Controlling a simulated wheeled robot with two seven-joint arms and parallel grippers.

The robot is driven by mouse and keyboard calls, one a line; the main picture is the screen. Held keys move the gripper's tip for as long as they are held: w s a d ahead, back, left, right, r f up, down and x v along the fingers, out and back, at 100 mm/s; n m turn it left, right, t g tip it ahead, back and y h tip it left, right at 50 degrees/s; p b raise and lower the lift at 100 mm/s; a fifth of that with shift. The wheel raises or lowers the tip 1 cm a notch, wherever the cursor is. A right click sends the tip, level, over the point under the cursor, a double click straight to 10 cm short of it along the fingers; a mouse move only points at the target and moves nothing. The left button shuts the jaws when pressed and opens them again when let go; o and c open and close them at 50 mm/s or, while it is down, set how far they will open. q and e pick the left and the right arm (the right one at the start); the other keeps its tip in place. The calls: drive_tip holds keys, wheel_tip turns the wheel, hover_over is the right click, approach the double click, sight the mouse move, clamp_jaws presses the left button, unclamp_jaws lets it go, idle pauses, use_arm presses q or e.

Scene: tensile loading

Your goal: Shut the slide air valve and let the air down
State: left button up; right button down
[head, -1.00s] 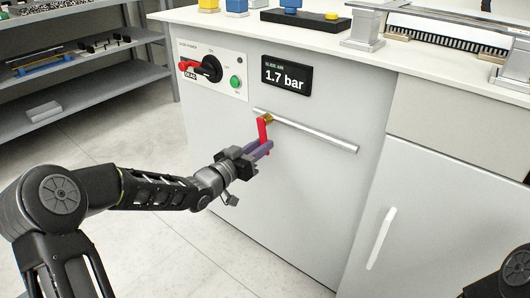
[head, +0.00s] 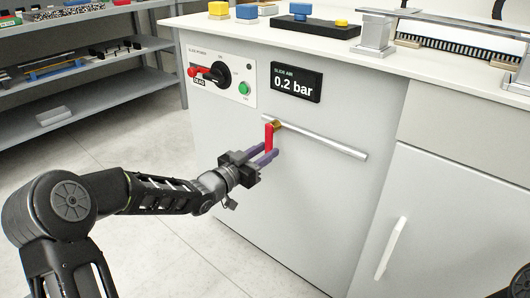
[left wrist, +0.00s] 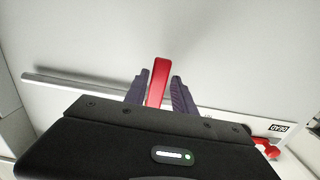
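The slide air valve has a red lever (head: 269,138) on a brass body (head: 276,125) at the left end of a metal pipe (head: 325,139) on the cabinet front. The lever hangs down, across the line of the pipe. The slide air display (head: 296,83) reads 0.2 bar. My left gripper (head: 265,157) is at the lever's lower part. In the left wrist view the red lever (left wrist: 157,82) stands between the two purple fingers (left wrist: 160,92), with gaps showing beside it, so the gripper looks open around it. My right gripper is out of view.
Left of the display is a panel with a black and red rotary switch (head: 215,73) and a green button (head: 244,88). A cabinet door handle (head: 391,248) is at lower right. Shelves (head: 110,95) stand at the left. The floor between is clear.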

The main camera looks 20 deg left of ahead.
use_arm(q)
drive_tip(key=shift+o, duration=1.1)
drive_tip(key=p+v, duration=0.2)
drive_tip(key=v, duration=0.5)
drive_tip(key=shift+s, duration=0.4)
drive_tip(key=shift+f, duration=0.1)
